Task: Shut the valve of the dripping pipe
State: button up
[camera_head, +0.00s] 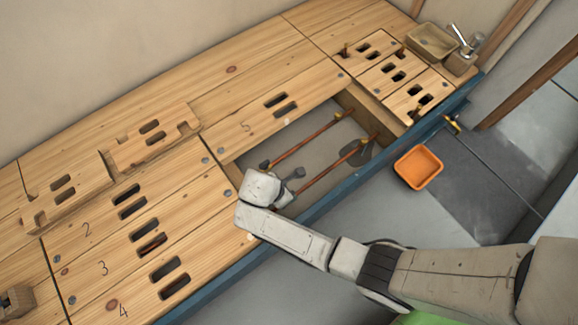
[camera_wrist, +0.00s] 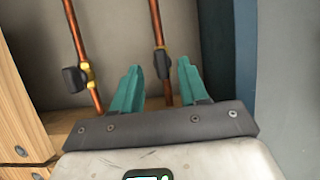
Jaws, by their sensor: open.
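Two copper pipes run through an open bay in the wooden bench; the left pipe (camera_head: 300,146) and right pipe (camera_head: 327,172) also show in the wrist view, left (camera_wrist: 77,35) and right (camera_wrist: 155,20). The left pipe's valve has a dark handle (camera_wrist: 74,80) sticking out sideways. The right pipe's valve has a dark handle (camera_wrist: 162,64) lying along the pipe. My gripper (camera_wrist: 158,66) is open, its teal fingers either side of the right handle in the picture; contact cannot be told. A dark patch (camera_head: 357,154) lies on the bay floor near the right pipe's far end.
Wooden panels (camera_head: 175,215) with slots surround the bay. A blue edge beam (camera_head: 330,200) runs along the bench front. An orange tray (camera_head: 418,167) is on the floor.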

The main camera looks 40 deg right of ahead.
jog(key=shift+b+x, duration=0.65)
jog(key=shift+x, duration=1.05)
jog(key=shift+c, duration=0.4)
grip_shut()
